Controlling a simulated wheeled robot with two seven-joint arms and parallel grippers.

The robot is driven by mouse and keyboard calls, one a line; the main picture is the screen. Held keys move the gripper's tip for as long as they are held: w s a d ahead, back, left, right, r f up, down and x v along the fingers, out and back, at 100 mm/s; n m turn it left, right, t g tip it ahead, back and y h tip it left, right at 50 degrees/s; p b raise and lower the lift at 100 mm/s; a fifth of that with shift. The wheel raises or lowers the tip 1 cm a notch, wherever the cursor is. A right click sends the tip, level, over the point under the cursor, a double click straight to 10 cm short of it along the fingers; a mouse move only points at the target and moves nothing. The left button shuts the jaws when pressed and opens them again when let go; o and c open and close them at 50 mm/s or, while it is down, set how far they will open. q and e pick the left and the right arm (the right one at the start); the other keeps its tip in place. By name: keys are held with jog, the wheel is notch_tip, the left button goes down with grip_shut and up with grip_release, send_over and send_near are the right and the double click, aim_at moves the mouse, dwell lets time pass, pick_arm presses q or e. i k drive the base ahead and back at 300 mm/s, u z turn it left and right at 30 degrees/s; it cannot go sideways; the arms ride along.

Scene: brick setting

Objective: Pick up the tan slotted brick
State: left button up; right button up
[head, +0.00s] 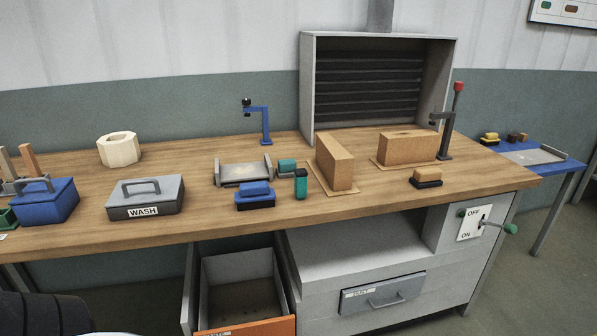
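Two tan bricks are on the wooden workbench (280,207). One tan brick (336,163) stands tall and narrow on a thin tan sheet, right of the bench's middle. The other tan brick (408,149) lies lower and longer on a similar sheet to its right, in front of the grey hood. Small marks show on its top, but I cannot clearly tell whether they are slots. Neither gripper is in view, and nothing is seen holding either brick.
A grey tray (243,173), brushes (255,195) and a green-black bottle (301,184) stand left of the bricks. A small brush (426,178) lies in front of the right one. An open drawer (190,290) juts out below.

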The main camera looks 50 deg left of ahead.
aim_at(336, 163)
jog(key=k, duration=0.1)
jog(key=u, duration=1.45)
